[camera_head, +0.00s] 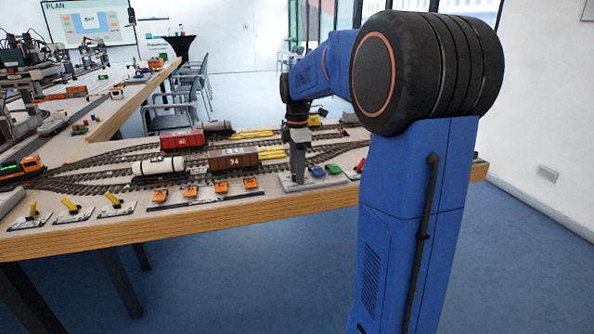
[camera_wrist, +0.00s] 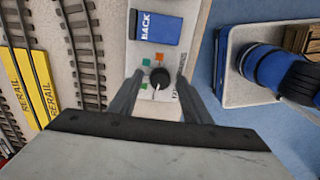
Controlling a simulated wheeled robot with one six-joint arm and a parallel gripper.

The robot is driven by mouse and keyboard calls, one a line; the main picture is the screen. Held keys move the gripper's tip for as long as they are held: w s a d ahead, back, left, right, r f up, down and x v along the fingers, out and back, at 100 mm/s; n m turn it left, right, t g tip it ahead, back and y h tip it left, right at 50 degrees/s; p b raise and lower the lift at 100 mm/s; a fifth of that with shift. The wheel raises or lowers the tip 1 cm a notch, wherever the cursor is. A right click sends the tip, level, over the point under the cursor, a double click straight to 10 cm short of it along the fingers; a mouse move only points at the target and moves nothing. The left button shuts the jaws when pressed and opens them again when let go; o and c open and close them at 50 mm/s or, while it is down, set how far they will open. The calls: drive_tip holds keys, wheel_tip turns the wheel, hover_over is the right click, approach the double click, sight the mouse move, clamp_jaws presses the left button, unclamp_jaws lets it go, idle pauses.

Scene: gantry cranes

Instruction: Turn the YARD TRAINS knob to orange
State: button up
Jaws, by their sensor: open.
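A round black knob (camera_wrist: 160,77) sits on a pale panel (camera_wrist: 146,47) in the wrist view. Its white pointer line points down in the picture, slightly left. An orange mark (camera_wrist: 159,56) lies above the knob and a green mark (camera_wrist: 146,62) lies above and left of it. A small mark at the lower left is partly hidden by a finger. Lettering right of the knob is partly covered. My gripper (camera_wrist: 158,74) is open, one finger on each side of the knob; I cannot tell whether they touch it. In the head view my gripper (camera_head: 298,175) is low over the table's front part; the knob is hidden there.
A blue block marked BACK (camera_wrist: 159,23) is just above the knob. Yellow RERAIL strips (camera_wrist: 37,82) and tracks (camera_wrist: 84,45) lie left. In the head view, a brown wagon (camera_head: 233,159) and several orange levers (camera_head: 221,186) stand left of my gripper.

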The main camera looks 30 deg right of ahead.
drive_tip(key=c, duration=1)
drive_tip(key=shift+c, duration=0.2)
